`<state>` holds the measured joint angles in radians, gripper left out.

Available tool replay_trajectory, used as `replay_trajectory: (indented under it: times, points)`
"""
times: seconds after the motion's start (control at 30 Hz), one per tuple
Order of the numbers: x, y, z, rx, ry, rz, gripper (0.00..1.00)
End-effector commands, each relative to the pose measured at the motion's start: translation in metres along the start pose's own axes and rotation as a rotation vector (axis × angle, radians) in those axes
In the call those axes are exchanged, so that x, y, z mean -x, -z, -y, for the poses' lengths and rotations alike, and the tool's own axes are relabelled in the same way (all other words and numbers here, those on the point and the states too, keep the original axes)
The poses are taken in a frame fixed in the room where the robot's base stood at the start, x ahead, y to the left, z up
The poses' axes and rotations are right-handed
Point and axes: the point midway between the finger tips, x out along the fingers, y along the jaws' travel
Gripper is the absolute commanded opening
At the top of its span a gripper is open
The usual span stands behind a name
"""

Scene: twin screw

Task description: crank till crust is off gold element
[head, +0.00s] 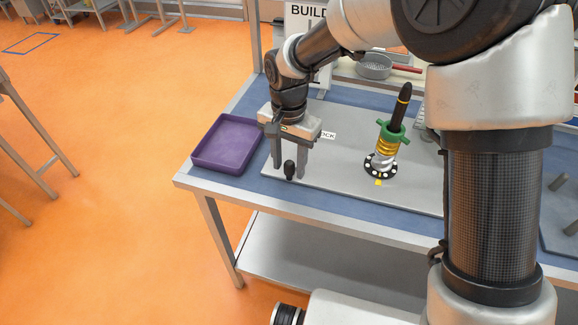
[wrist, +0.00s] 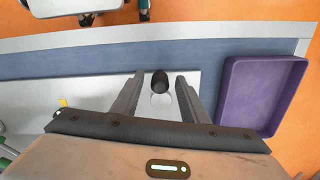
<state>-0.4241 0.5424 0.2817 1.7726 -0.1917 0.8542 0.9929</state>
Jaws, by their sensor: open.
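The upright screw assembly stands on the grey board in the head view. It has a black shaft (head: 402,105), a green collar with side arms (head: 391,132), a gold threaded part (head: 387,147) and a pale silvery spiral (head: 383,161) below, above a black dotted base ring (head: 372,171). I cannot tell whether the pale part is crust. My gripper (head: 290,168) points down at the board's left end, well left of the screw. Its fingers are open on either side of a black knob (head: 290,176), with gaps showing in the wrist view (wrist: 160,82).
A purple tray (head: 227,144) sits left of my gripper on the blue table top (head: 330,210). A grey sieve with a red handle (head: 374,67) lies behind. The grey board (head: 340,180) is clear between the knob and the screw. A yellow mark (head: 378,183) lies before the base ring.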

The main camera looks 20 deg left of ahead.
Motion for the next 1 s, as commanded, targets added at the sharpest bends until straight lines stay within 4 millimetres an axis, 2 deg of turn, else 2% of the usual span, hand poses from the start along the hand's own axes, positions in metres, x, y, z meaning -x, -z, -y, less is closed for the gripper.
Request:
replay_trajectory:
  times: [0.13,0.43,0.7,1.0]
  points:
    - [-0.0112,-0.0004,-0.0001,0.0,0.0,0.001,0.4]
    - [-0.0132,-0.0002,0.0,-0.001,0.001,0.0,0.4]
    - [-0.0128,-0.0001,0.0001,-0.001,0.001,0.0,0.0]
    - [-0.0123,0.0007,-0.0022,0.038,0.001,-0.001,0.0]
